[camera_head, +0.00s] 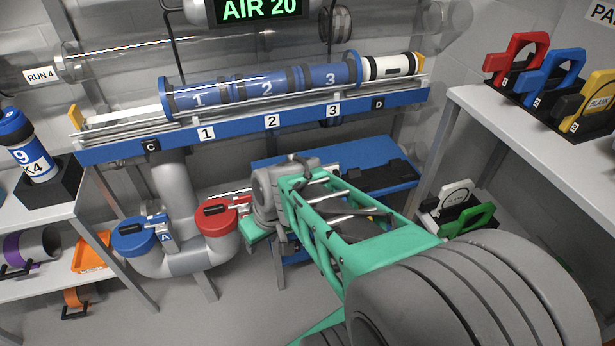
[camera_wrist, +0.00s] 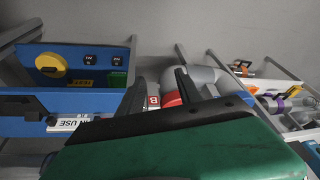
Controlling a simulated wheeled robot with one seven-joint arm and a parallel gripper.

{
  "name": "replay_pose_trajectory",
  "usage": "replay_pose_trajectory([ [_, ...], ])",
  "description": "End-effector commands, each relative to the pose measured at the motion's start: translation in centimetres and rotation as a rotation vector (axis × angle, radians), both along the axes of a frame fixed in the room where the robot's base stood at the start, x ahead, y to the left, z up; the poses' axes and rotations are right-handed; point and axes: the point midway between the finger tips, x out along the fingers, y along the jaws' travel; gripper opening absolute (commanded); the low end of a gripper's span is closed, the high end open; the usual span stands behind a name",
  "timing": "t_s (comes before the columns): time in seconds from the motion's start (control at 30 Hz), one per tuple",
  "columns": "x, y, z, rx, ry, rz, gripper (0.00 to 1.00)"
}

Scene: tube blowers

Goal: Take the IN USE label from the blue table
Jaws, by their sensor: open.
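The IN USE label (camera_wrist: 72,123) is a white tag with dark letters at the edge of the blue table (camera_wrist: 70,102) in the wrist view. My gripper's green body covers its lower right part. The blue table (camera_head: 395,151) also shows in the head view, behind my arm, which hides much of it; I cannot make out the label there. My gripper (camera_wrist: 160,85) is open, with its two dark fingers apart and nothing held between them. The label lies to the left of the fingers in the wrist view, not between them.
A pipe has a red cap (camera_head: 216,217) and a blue cap (camera_head: 134,236) near my gripper. A black holder (camera_head: 388,174) sits on the blue table. A yellow knob (camera_wrist: 51,65) is on the blue panel. A long tube rack (camera_head: 240,130) stands behind.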

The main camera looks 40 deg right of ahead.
Motion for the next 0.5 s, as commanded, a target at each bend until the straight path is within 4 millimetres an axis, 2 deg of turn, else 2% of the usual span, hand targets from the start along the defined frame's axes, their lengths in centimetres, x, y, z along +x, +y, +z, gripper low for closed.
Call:
replay_pose_trajectory([
  [0.03, 1.9, -2.4, -1.9, 0.028, -0.053, -0.008, 0.42],
  [0.07, 3.3, -3.8, -2.7, 0.044, -0.106, -0.002, 0.42],
  [0.1, 5.0, -6.1, -3.6, 0.06, -0.188, -0.004, 0.42],
  [0.17, 7.0, -9.9, -4.7, 0.071, -0.321, -0.028, 0.42],
  [0.23, 8.2, -15.1, -5.5, 0.054, -0.482, -0.087, 0.42],
  [0.3, 8.2, -20.3, -5.8, 0.008, -0.624, -0.166, 0.42],
  [0.4, 6.8, -26.3, -5.7, -0.07, -0.768, -0.278, 0.42],
  [0.5, 5.5, -29.5, -5.5, -0.127, -0.84, -0.346, 0.42],
])
